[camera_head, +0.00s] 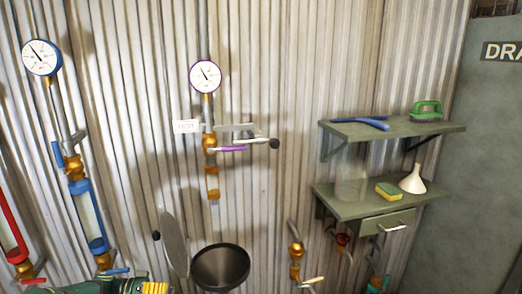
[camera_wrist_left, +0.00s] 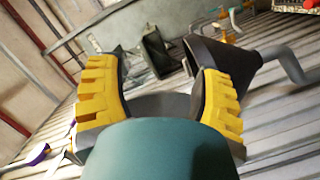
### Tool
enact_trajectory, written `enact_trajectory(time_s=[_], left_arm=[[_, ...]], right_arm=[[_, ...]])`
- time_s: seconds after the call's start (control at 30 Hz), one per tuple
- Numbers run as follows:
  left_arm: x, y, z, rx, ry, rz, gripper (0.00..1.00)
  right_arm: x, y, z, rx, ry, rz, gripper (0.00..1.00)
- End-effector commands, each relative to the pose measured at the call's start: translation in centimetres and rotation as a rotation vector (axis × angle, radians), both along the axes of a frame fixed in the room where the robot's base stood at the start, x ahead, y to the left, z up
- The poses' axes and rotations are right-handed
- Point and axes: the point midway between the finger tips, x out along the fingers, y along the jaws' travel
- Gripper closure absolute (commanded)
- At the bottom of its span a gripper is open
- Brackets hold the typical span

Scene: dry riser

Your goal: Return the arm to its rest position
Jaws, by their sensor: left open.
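My left gripper (camera_head: 154,288) shows at the bottom edge of the head view, a green body with yellow ridged finger pads, mostly cut off by the frame. It is left of the dark round bowl (camera_head: 221,268) with its raised grey lid (camera_head: 174,243). In the left wrist view the two yellow fingers of the gripper (camera_wrist_left: 165,80) stand wide apart, with no held object visible between them. The dark funnel-shaped bowl (camera_wrist_left: 240,58) shows beyond the right finger. My right gripper is in neither view.
Blue-banded pipework (camera_head: 90,215) with a gauge (camera_head: 41,57) is on the left wall. A purple-rimmed gauge (camera_head: 205,76) and valve (camera_head: 228,149) are mid-wall. Shelves (camera_head: 440,127) at right hold a brush, sponge and white funnel. Smaller brass valves (camera_head: 295,250) are low right of the bowl.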

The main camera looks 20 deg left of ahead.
Motion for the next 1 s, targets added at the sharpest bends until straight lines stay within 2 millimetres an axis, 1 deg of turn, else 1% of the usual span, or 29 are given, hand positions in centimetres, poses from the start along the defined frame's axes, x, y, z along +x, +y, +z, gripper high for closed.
enact_trajectory(time_s=[0.03, 0.07, 0.1, 0.17, 0.2, 0.27, 0.3, 0.37, 0.4, 0.47, 0.5, 0.57, 0.6, 0.7, 0.8, 1.0], left_arm=[[0.7, -3.2, -1.4, 0.016, 0.087, -0.032, 0.34], [1.0, -5.0, -2.3, 0.030, 0.141, -0.046, 0.34], [1.2, -7.2, -3.5, 0.052, 0.211, -0.061, 0.34], [1.2, -10.7, -5.4, 0.091, 0.315, -0.081, 0.34], [0.9, -13.0, -6.6, 0.124, 0.384, -0.094, 0.34], [0.1, -16.4, -8.5, 0.181, 0.484, -0.108, 0.34], [-0.7, -18.7, -9.7, 0.227, 0.553, -0.114, 0.34], [-2.3, -21.9, -11.5, 0.304, 0.648, -0.116, 0.34], [-3.6, -23.7, -12.5, 0.357, 0.703, -0.113, 0.34], [-5.7, -26.1, -13.9, 0.438, 0.774, -0.099, 0.34], [-7.2, -27.4, -14.6, 0.492, 0.813, -0.086, 0.34], [-9.5, -29.1, -15.5, 0.569, 0.859, -0.060, 0.34], [-11.1, -30.0, -15.9, 0.618, 0.884, -0.038, 0.34], [-14.6, -31.4, -16.3, 0.721, 0.917, 0.024, 0.34], [-17.4, -32.0, -16.2, 0.792, 0.927, 0.086, 0.34], [-21.6, -32.5, -14.7, 0.866, 0.913, 0.201, 0.34]], right_arm=[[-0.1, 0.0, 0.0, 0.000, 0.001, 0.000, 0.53], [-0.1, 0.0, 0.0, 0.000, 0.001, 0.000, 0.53], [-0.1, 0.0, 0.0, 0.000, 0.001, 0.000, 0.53], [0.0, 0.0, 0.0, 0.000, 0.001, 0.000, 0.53], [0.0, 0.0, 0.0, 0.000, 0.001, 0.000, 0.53], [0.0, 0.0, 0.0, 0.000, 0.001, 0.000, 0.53], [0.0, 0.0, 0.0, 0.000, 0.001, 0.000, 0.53], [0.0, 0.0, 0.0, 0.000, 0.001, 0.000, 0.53], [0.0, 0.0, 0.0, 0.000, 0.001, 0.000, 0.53], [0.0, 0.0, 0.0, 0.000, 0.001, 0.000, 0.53], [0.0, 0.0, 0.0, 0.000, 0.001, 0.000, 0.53], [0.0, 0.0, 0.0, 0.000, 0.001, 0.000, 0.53], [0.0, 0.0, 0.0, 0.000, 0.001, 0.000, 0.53], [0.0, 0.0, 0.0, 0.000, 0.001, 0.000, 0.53], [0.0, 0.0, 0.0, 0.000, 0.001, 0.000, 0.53], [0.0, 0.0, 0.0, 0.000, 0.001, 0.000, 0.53]])
